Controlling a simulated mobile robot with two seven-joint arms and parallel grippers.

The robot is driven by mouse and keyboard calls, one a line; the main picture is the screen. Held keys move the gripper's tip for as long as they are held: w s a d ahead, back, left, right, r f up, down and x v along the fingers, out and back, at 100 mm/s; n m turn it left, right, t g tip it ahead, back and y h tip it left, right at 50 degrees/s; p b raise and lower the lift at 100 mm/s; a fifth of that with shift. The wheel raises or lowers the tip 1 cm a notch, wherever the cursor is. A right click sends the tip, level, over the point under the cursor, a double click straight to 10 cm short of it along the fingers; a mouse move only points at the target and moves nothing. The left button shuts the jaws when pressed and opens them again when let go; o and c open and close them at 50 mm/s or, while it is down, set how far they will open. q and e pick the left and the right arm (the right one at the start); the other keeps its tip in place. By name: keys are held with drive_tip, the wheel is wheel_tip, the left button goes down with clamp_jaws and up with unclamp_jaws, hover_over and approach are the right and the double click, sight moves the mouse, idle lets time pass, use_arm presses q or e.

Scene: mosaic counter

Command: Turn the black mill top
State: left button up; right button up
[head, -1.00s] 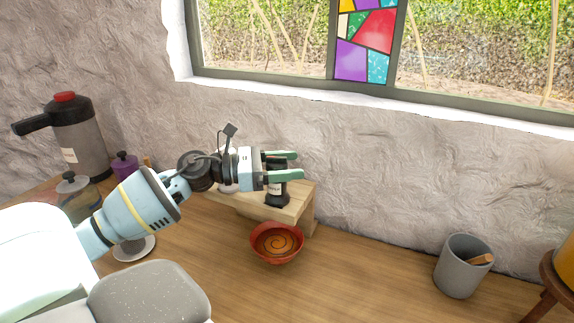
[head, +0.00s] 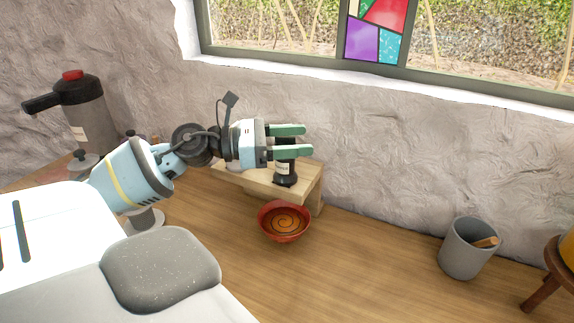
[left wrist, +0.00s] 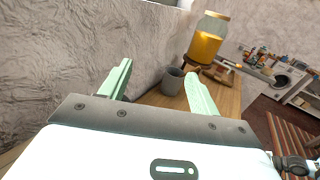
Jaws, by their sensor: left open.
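The black mill (head: 286,178), dark with a pale label, stands upright on a small wooden riser (head: 313,190). My left gripper (head: 300,140) is open at the height of the mill's top, one finger nearer and one farther. A little dark shows between the fingers, but the near finger covers most of the top. I cannot tell whether the fingers touch it. In the left wrist view both fingers (left wrist: 160,88) are spread apart and the mill does not show. My right gripper is not in view.
A red bowl (head: 284,224) with a spiral pattern sits in front of the riser. A grey cup (head: 467,250) stands to the right, near a yellow-filled jar (left wrist: 203,47). A grey flask (head: 83,115) stands at left. The counter between bowl and cup is clear.

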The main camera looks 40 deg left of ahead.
use_arm(q)
drive_tip(key=s+d+r+p, duration=0.1)
drive_tip(key=s+d+p, duration=0.1)
drive_tip(key=s+d, duration=0.4)
drive_tip(key=s, duration=0.2)
drive_tip(key=shift+s+d+p, duration=0.35)
drive_tip(key=shift+d, duration=0.05)
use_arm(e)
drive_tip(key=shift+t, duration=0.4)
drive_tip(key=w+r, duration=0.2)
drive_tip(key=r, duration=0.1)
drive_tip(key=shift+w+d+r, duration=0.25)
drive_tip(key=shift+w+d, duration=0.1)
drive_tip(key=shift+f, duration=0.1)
